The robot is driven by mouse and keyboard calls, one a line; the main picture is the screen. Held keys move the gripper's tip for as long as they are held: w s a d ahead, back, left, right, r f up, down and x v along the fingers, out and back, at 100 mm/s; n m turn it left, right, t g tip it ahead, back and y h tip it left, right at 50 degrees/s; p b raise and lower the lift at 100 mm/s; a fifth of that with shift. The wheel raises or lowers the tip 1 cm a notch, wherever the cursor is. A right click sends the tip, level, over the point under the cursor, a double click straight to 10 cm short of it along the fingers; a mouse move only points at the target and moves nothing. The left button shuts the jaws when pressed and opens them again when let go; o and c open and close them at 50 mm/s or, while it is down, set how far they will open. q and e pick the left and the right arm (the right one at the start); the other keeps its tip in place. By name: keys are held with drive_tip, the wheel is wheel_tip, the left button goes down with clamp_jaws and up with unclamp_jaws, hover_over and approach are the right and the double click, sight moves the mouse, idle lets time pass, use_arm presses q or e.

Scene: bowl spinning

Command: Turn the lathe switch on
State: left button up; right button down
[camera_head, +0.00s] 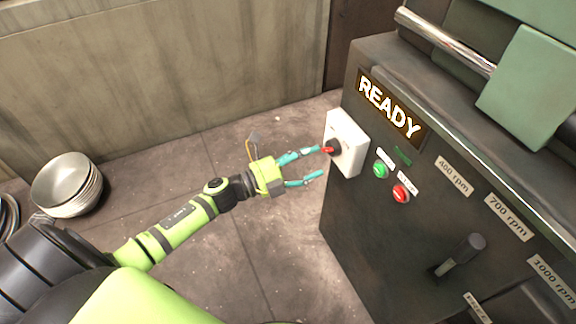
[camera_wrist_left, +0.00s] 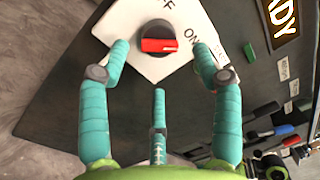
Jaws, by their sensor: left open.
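The lathe switch is a dark round knob with a red bar (camera_wrist_left: 158,45) on a white plate (camera_head: 347,143) on the side of the dark lathe cabinet (camera_head: 352,205). In the left wrist view the plate carries the letters "ON" at the right of the knob, and a partly cut-off label above it. The red bar lies level across the picture. My left gripper (camera_head: 320,163) is open in front of the plate. In the wrist view its teal fingers (camera_wrist_left: 160,62) lie on either side of the knob, with a third finger below. My right gripper is not in view.
A lit "READY" sign (camera_head: 390,107) is above the plate. A green button (camera_head: 380,170) and a red button (camera_head: 401,193) sit to its right. A speed lever (camera_head: 461,254) is lower right. Stacked metal bowls (camera_head: 62,186) stand at left. The floor between is clear.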

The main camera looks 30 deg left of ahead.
use_arm(q)
drive_tip(key=v, duration=0.7)
idle(0.3)
